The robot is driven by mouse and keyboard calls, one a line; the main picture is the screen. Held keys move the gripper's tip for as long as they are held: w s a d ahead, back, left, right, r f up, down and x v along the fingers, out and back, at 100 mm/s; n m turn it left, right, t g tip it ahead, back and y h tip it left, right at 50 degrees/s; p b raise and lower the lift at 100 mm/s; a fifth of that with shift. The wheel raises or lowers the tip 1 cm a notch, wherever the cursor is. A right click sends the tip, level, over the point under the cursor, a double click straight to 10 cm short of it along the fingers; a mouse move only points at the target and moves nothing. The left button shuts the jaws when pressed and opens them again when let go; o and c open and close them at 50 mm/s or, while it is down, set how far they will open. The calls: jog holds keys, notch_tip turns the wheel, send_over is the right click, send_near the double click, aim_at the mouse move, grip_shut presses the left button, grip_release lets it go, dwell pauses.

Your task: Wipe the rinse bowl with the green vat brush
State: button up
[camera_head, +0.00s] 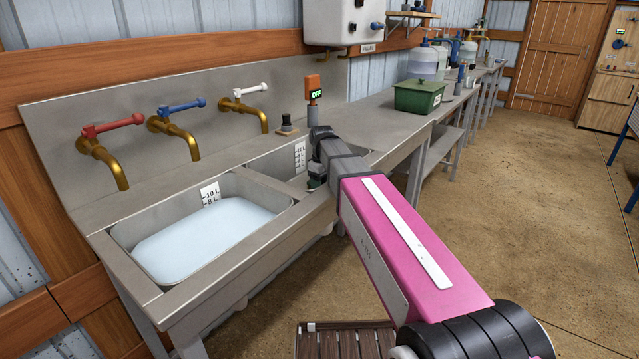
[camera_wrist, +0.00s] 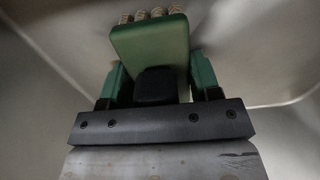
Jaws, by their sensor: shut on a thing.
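My gripper (camera_wrist: 157,84) is shut on the green vat brush (camera_wrist: 150,45), a green block with a row of pale bristle tufts at its far end. In the head view my forearm hides most of the gripper and all of the brush. My wrist reaches down at the right sink bowl (camera_head: 283,164), whose wall carries a litre scale. Grey bowl walls (camera_wrist: 60,50) surround the brush in the wrist view. Whether the bristles touch the bowl cannot be told. The left bowl (camera_head: 122,232) holds pale bluish water, with its own scale.
Brass taps with red (camera_head: 112,125), blue (camera_head: 182,106) and white (camera_head: 250,90) handles stand behind the bowls. An orange "OFF" box (camera_head: 313,88) is on a post at the back rim. A green lidded box (camera_head: 419,97) sits on the counter to the right. Open floor lies at right.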

jog(key=shift+s+d, duration=0.3)
jog(key=shift+d, duration=0.1)
jog(key=shift+w+a, duration=1)
jog(key=shift+a, duration=0.3)
jog(key=shift+s+d+r, duration=0.1)
jog(key=shift+s+d, duration=0.4)
jog(key=shift+d, duration=0.15)
jog(key=shift+s+d, duration=0.5)
jog(key=shift+d, duration=0.15)
jog(key=shift+r, duration=2.9)
